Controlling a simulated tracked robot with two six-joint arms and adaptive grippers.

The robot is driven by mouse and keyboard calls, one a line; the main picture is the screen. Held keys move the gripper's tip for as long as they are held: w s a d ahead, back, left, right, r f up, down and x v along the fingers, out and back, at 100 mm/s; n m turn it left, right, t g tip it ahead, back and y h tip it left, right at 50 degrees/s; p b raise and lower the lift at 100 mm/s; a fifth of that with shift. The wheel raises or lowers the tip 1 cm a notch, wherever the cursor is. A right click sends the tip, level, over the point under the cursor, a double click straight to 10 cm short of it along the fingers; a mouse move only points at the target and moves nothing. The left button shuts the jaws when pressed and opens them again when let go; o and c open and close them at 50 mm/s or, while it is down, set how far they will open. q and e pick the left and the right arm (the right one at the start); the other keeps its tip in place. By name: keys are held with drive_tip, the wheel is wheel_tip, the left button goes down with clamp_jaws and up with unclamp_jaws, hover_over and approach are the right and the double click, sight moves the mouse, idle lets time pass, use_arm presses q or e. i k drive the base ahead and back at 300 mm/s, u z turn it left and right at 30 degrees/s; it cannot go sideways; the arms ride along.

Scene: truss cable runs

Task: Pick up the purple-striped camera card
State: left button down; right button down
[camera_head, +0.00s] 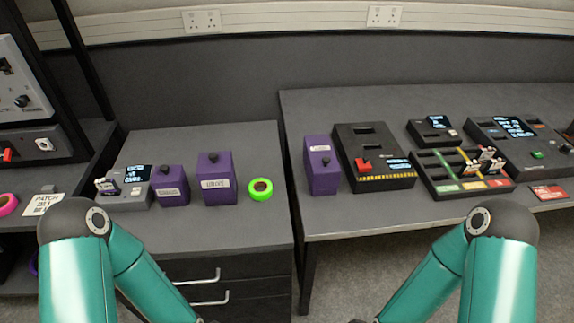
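Small pale cards (107,187) stand in the left part of a grey reader (131,188) with a lit screen, on the left bench. They look white with dark or purplish marks, but I cannot tell a purple stripe for certain. More small white cards with reddish marks (484,162) stand in a dark slotted tray (433,158) with green, yellow and red labels on the right bench. My two teal arms rise from the bottom edge and bend back down toward the middle. Both grippers are below the picture.
Purple boxes (216,182) and a green tape roll (261,189) stand on the left bench. Another purple box (321,166) and a black box with a red switch (372,158) stand on the right bench. A gap separates the benches. The front of both worktops is largely clear.

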sight(109, 188)
drive_tip(key=z, duration=1.85)
drive_tip(key=i, duration=0.1)
drive_tip(key=u, duration=3.1)
drive_tip(key=k, duration=1.3)
drive_tip(key=u, duration=0.4)
drive_tip(key=i, duration=1.15)
drive_tip(key=u, duration=0.55)
drive_tip(key=i, duration=0.85)
drive_tip(key=z, duration=0.3)
